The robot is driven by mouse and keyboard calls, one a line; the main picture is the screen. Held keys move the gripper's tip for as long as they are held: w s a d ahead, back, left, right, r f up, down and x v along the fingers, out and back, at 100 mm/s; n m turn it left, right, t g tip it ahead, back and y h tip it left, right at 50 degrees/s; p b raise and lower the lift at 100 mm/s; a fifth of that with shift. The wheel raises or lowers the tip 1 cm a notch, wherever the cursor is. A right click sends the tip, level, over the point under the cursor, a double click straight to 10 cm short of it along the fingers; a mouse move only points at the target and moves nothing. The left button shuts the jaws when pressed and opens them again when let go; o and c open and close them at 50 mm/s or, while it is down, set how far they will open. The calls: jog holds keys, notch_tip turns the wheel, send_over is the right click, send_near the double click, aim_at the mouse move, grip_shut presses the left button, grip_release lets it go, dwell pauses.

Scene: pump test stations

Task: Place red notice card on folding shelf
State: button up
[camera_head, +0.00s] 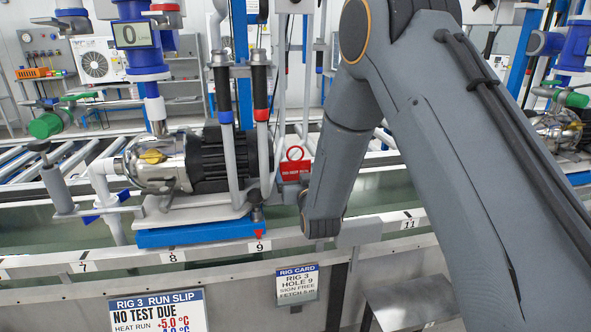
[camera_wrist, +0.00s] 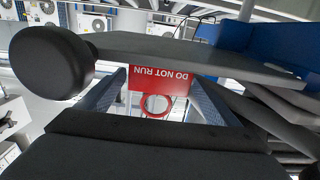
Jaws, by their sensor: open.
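The red notice card (camera_head: 296,170) with a red ring on top stands upright just right of the pump motor. In the wrist view the card (camera_wrist: 158,79) appears upside down, reading DO NOT RUN. My gripper (camera_wrist: 155,97) is open; its two bluish textured fingers are on either side of the card and ring, with gaps showing beside the ring. In the head view the fingers cannot be made out clearly beside my wrist. A grey flat plate (camera_head: 408,301), which looks like the folding shelf, is low on the right, partly covered by my arm.
The pump (camera_head: 190,163) sits on a blue base (camera_head: 195,233) at the rail. A black knob (camera_wrist: 52,66) and a grey plate (camera_wrist: 200,55) are close in front of the wrist camera. The rig card (camera_head: 297,285) and run slip (camera_head: 158,312) hang on the front.

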jog(key=v, duration=1)
jog(key=shift+w+d+r, duration=0.1)
jog(key=s+d+f+m+g+h, duration=0.2)
jog(key=s+d+g+h, duration=0.2)
jog(key=s+d+g, duration=0.7)
jog(key=s+d+r+g, duration=0.1)
jog(key=s+d+g, duration=0.2)
jog(key=s, duration=0.8)
jog(key=s+d+r+m+g, duration=0.1)
jog(key=s+d+g, duration=0.2)
jog(key=s+d, duration=0.3)
jog(key=s, duration=0.5)
jog(key=shift+r+h, duration=0.3)
jog(key=shift+r, duration=0.05)
jog(key=shift+s, duration=0.1)
